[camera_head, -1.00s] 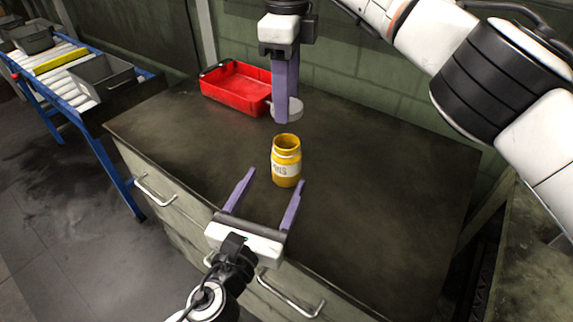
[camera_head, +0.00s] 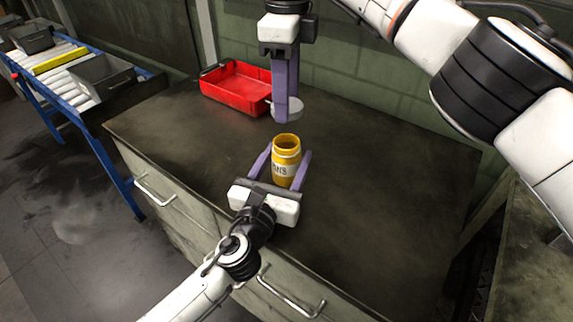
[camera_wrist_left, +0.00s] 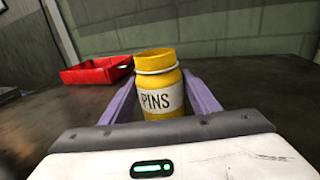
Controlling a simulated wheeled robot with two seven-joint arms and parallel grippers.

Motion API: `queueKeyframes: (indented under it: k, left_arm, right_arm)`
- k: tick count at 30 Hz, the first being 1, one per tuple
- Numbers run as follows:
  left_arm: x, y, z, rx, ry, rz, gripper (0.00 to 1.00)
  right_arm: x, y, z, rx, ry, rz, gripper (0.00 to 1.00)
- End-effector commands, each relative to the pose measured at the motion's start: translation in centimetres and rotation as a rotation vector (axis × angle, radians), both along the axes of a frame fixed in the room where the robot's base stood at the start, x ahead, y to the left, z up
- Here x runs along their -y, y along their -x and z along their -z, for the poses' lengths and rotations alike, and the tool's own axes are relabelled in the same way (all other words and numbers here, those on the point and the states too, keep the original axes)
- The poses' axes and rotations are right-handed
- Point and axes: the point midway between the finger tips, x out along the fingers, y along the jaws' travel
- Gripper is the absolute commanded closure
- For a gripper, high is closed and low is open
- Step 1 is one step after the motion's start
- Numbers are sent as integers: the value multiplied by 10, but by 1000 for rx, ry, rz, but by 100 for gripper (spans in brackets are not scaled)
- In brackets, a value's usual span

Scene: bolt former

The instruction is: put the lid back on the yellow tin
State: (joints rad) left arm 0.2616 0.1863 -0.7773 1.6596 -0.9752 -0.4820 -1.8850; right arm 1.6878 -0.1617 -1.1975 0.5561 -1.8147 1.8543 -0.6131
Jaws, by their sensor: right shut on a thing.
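The yellow tin (camera_head: 286,160), an open-topped jar with a white label, stands upright on the dark worktop. In the left wrist view the tin (camera_wrist_left: 158,84) shows the word PINS. My left gripper (camera_head: 287,158) has its purple fingers on either side of the tin. It is open, and small gaps seem to show between the fingers and the tin. My right gripper (camera_head: 285,112) points down beyond the tin. It is shut on the grey round lid (camera_head: 292,108), which it holds behind the tin, near the red tray. The lid's near side is partly hidden by the fingers.
A red tray (camera_head: 236,88) sits at the back left of the worktop (camera_head: 380,190). The right part of the worktop is clear. A roller conveyor with grey bins (camera_head: 105,76) stands off to the left. A green wall closes the back.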

Motion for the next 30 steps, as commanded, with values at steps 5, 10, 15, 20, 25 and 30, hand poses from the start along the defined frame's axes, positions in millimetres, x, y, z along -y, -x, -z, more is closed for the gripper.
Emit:
queueKeyframes:
  k: [5, 10, 15, 20, 25, 30]
  left_arm:
    - [0, 0, 0, 0, 0, 0, 75]
    - [0, 0, 0, -1, -1, 0, 92]
    - [0, 0, 1, -1, -1, 0, 92]
    - [0, 0, 1, -1, -1, 0, 92]
    - [0, 0, 1, -1, -1, 0, 92]
    - [0, 0, 1, -1, -1, 0, 92]
  right_arm:
    - [0, 0, 0, 0, 0, 0, 76]
    - [0, 0, 2, 0, 0, 0, 76]
    - [0, 0, 24, -4, 2, 0, 76]
    - [-1, 0, 45, -2, 1, -1, 76]
    - [-1, 0, 51, -1, 0, 0, 76]
    - [-1, 0, 50, -1, 1, 0, 76]
